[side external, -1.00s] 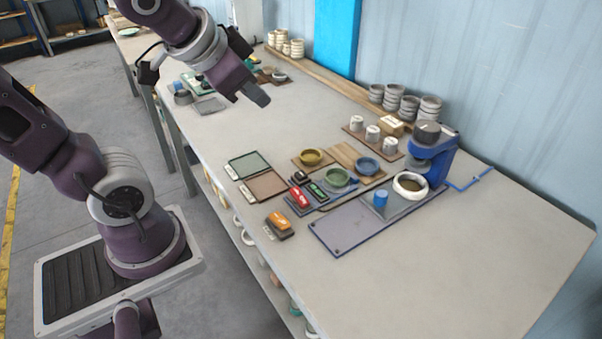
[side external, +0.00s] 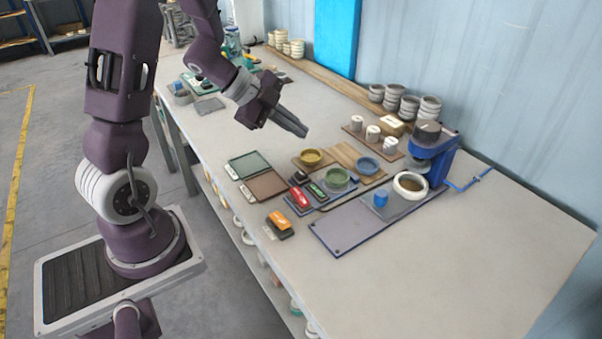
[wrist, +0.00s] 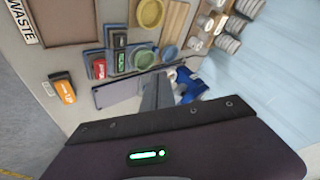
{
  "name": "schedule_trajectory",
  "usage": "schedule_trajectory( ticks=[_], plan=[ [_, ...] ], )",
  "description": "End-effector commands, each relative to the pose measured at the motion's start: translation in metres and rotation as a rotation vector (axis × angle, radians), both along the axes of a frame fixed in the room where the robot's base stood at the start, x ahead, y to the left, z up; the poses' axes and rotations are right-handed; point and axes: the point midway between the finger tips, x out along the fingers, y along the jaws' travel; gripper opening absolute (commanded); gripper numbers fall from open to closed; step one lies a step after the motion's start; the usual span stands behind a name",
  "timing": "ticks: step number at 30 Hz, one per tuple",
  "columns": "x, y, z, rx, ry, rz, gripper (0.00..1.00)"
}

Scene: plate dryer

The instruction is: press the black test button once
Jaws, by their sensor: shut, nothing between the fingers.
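A small black button (side external: 300,177) sits at the back corner of a blue panel beside the green bowl. It also shows in the wrist view (wrist: 120,40), above a green-marked block (wrist: 121,62) and a red block (wrist: 100,68). Any label on the black button is too small to read. My gripper (side external: 303,132) is shut and empty. It is in the air above the table, behind the black button in the side view and apart from it. In the wrist view the shut fingers (wrist: 157,92) point toward the grey mat, to the right of and below the button.
An orange block (side external: 279,224) lies near the front edge. The green bowl (side external: 337,178), yellow bowl (side external: 311,157) and blue bowl (side external: 368,166) stand close by. A blue machine (side external: 432,160) and grey mat (side external: 345,232) lie to the right. The front right tabletop is clear.

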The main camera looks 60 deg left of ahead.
Motion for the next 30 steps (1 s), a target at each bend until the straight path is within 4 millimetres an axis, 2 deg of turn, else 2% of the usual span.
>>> schedule_trajectory(
  ticks=[5, 15, 21, 30],
  plan=[
    [0.0, 0.0, -0.008, -0.003, 0.004, 0.001, 0.0],
    [-0.001, 0.0, -0.057, -0.002, 0.005, 0.003, 0.0],
    [0.0, 0.0, -0.079, -0.001, 0.001, 0.003, 0.0],
    [0.0, 0.0, -0.088, 0.001, -0.001, 0.002, 0.0]
  ],
)
